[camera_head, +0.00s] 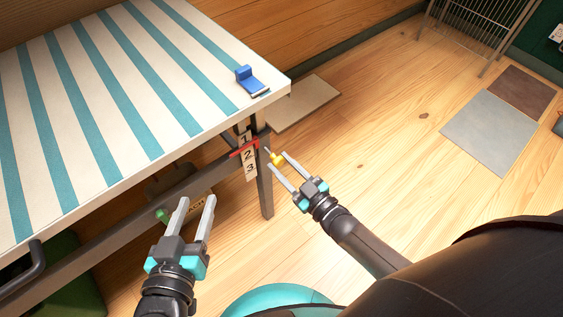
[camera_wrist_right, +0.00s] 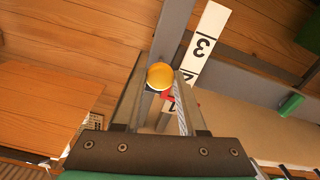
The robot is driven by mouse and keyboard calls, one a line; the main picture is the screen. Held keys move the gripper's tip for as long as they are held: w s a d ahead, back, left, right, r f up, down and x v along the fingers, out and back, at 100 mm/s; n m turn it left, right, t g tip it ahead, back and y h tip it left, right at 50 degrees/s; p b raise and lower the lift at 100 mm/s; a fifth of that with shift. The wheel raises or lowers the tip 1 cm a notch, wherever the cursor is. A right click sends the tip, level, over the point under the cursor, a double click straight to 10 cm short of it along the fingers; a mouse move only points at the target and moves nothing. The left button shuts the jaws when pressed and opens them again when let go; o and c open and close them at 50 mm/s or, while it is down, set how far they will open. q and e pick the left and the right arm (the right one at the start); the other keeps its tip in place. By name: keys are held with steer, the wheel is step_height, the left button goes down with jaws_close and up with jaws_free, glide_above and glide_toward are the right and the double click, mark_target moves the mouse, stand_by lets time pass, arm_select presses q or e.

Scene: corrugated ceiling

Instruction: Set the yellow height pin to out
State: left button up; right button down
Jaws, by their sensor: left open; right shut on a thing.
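The yellow height pin (camera_head: 278,159) is beside the table leg (camera_head: 265,185), next to a white scale (camera_head: 250,168) numbered 1, 2, 3. A thin shaft shows between its knob and the leg; I cannot tell whether its tip is still in the leg. My right gripper (camera_head: 280,163) is shut on the pin's knob. The right wrist view shows the round yellow knob (camera_wrist_right: 160,76) between the fingertips. My left gripper (camera_head: 195,203) is open and empty, below the table edge.
The striped tabletop (camera_head: 110,90) fills the upper left, with a blue object (camera_head: 250,81) near its corner. A green knob (camera_head: 162,214) is by the table's rail, close to my left gripper. The wooden floor at right is mostly clear, with flat tiles (camera_head: 490,132).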

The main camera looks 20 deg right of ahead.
steer(key=shift+s+f, duration=0.1)
steer(key=shift+s, duration=0.1)
steer(key=c, duration=0.7)
jaws_free()
steer(key=shift+d, duration=0.1)
arm_select(q)
steer(key=shift+s, duration=0.1)
arm_select(e)
steer(key=shift+o, duration=1.2)
steer(key=shift+p+v, duration=0.4)
steer(key=shift+v, duration=0.45)
arm_select(q)
steer(key=s+a+f+g+y+p, duration=0.1)
steer(key=s+a+g+y+p, duration=0.2)
steer(key=a+g, duration=0.3)
steer(key=shift+s+a+f+g+y, duration=0.25)
steer(key=shift+a+g+y, duration=0.15)
steer(key=shift+a, duration=0.4)
arm_select(e)
steer(key=v, duration=1.3)
steer(key=shift+s, duration=0.25)
steer(key=shift+w, duration=0.1)
